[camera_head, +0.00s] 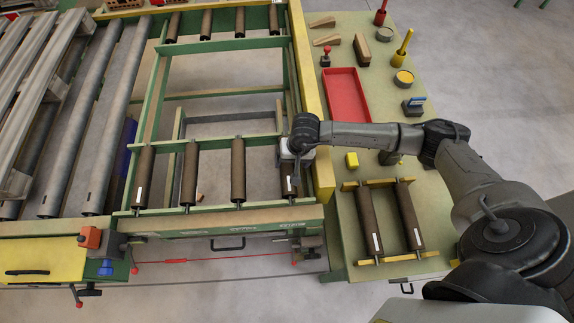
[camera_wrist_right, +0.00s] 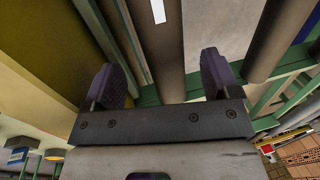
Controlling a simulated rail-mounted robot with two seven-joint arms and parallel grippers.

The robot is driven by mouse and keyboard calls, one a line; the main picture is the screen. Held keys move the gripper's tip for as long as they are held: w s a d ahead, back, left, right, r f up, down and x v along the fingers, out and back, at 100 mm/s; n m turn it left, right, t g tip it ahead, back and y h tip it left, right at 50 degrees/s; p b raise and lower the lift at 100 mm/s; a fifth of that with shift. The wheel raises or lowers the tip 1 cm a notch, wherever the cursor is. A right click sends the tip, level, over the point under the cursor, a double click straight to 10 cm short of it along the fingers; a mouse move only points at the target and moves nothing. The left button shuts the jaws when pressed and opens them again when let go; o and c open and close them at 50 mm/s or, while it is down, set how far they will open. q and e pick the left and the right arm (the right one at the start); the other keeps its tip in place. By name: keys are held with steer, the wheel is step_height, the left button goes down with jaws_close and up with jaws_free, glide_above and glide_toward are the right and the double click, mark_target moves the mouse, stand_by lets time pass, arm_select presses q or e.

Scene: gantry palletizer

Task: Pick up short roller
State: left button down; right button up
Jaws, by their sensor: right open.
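Several dark brown short rollers lie in the green conveyor frame (camera_head: 216,141), including ones at the near left (camera_head: 143,178), near middle (camera_head: 189,174) and near right (camera_head: 238,170). My right gripper (camera_head: 291,165) is over the rightmost short roller (camera_head: 288,186), hiding part of it. In the right wrist view my open right gripper (camera_wrist_right: 160,73) has that brown roller (camera_wrist_right: 163,42), with a white label, between its two spread fingers. I cannot tell whether the fingers touch it. Two similar rollers (camera_head: 368,222) (camera_head: 409,216) lie in a yellow-ended rack on the side table. My left gripper is out of view.
The green side table (camera_head: 345,268) holds a red tray (camera_head: 347,94), a yellow block (camera_head: 352,160) and small tools. A yellow rail (camera_head: 309,75) runs beside the frame. Long grey rollers (camera_head: 118,110) and a pallet (camera_head: 35,75) are at left.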

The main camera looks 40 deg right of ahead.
mark_target(288, 165)
steer(key=shift+w+a+f, duration=0.15)
steer(key=shift+f, duration=0.6)
steer(key=shift+w+a+f, duration=0.15)
steer(key=shift+f, duration=0.65)
steer(key=shift+w+a+f, duration=0.15)
steer(key=shift+f, duration=0.95)
steer(key=shift+c, duration=0.4)
steer(key=c, duration=0.7)
steer(key=shift+r, duration=0.1)
steer(key=c, duration=0.6)
